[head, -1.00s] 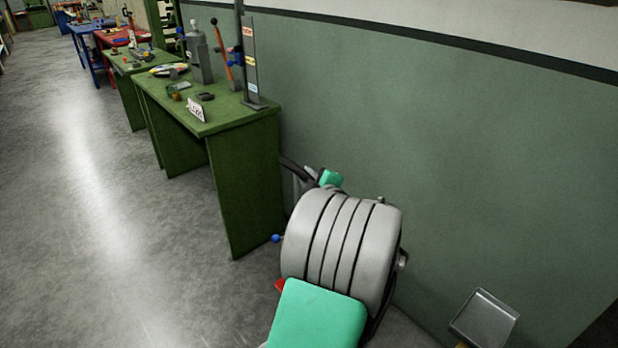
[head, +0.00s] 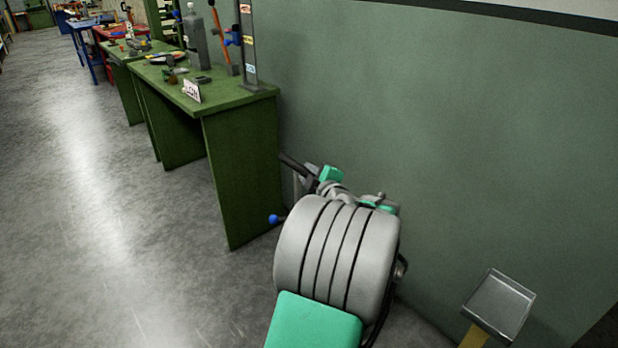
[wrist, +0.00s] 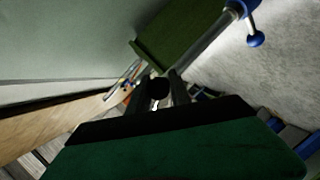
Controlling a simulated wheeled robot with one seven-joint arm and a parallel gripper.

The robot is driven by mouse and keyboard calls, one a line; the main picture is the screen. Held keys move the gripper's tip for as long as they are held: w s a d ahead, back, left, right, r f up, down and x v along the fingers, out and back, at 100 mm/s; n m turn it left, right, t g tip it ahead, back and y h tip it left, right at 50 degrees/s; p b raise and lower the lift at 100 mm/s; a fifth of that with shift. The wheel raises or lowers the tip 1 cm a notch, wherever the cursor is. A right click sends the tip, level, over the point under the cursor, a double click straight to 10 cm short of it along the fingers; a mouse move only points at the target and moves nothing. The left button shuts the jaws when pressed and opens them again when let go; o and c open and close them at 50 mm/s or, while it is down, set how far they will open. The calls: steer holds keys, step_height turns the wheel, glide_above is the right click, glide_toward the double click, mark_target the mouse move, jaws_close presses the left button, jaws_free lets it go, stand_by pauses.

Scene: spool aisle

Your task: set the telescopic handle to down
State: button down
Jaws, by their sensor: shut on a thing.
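My gripper (head: 286,158) is low beside the wall, just right of the near green table. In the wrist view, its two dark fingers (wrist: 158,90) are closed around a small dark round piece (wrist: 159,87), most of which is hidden. I take this piece to be part of the telescopic handle, but cannot be sure. A grey tube with a blue collar and a blue ball knob (wrist: 255,40) shows at the upper right of the wrist view. A blue ball (head: 274,218) also shows near the table's side in the head view. How far the handle is extended is hidden.
The green table (head: 238,170) stands left of my arm, with a post with coloured labels (head: 247,50), a grey bottle (head: 195,40) and a white sign (head: 191,90). A grey tray-like piece (head: 499,302) is at the lower right. The floor at left is clear.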

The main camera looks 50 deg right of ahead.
step_height(320, 180, down, 9)
steer(key=b, duration=0.8)
steer(key=shift+f, duration=0.15)
steer(key=c, duration=1.4)
jaws_free()
steer(key=shift+o, duration=1.1)
steer(key=p+v, duration=0.1)
steer(key=v, duration=0.7)
